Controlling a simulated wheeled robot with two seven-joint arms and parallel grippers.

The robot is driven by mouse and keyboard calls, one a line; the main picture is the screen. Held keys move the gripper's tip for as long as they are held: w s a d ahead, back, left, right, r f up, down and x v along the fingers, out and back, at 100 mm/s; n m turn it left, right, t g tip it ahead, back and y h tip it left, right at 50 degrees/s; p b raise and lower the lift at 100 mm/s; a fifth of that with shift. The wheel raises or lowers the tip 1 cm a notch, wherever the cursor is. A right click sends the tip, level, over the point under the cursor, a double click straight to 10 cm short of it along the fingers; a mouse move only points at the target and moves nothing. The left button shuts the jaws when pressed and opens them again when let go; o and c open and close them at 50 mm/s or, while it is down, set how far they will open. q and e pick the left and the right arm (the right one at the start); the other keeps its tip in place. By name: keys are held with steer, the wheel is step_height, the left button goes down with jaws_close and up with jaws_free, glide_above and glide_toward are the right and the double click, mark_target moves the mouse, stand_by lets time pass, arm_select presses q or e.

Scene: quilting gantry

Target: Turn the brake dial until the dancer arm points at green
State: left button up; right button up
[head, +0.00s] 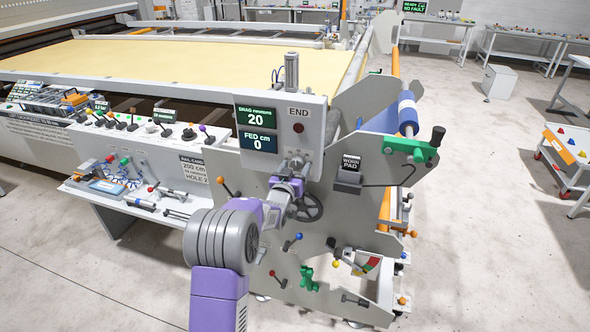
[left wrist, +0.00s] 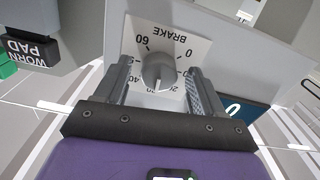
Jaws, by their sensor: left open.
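The brake dial (left wrist: 158,72) is a grey round knob on a white plate marked BRAKE with numbers around it, in the left wrist view. My left gripper (left wrist: 160,68) is open, one finger on each side of the knob, with gaps showing. In the head view my left gripper (head: 297,166) is at the panel below the END box and mostly hides the dial. A coloured scale (head: 371,264) with red and green parts is low on the machine's side plate; what the dancer arm beside it points at is too small to tell. My right gripper is not in view.
The display (head: 257,127) reads DRAG 20 newtons and FED 0 cm. A black handwheel (head: 309,207) is just below my gripper. Coloured levers and a green bracket (head: 410,149) stick out from the side plate.

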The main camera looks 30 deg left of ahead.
arm_select(q)
steer(key=c, duration=1.1)
steer(key=shift+o, duration=0.2)
steer(key=m+b, duration=0.2)
steer(key=b, duration=0.1)
steer(key=shift+f+m, duration=0.15)
steer(key=shift+m, duration=0.15)
steer(key=shift+m+b, duration=1.1)
steer(key=shift+b, duration=0.15)
steer(key=shift+a+m+b, duration=0.1)
steer(key=shift+m+b, duration=0.6)
steer(key=shift+m, duration=0.3)
steer(key=o, duration=1.1)
steer(key=shift+c, duration=0.2)
steer(key=shift+s+r, duration=0.15)
steer(key=shift+r, duration=0.05)
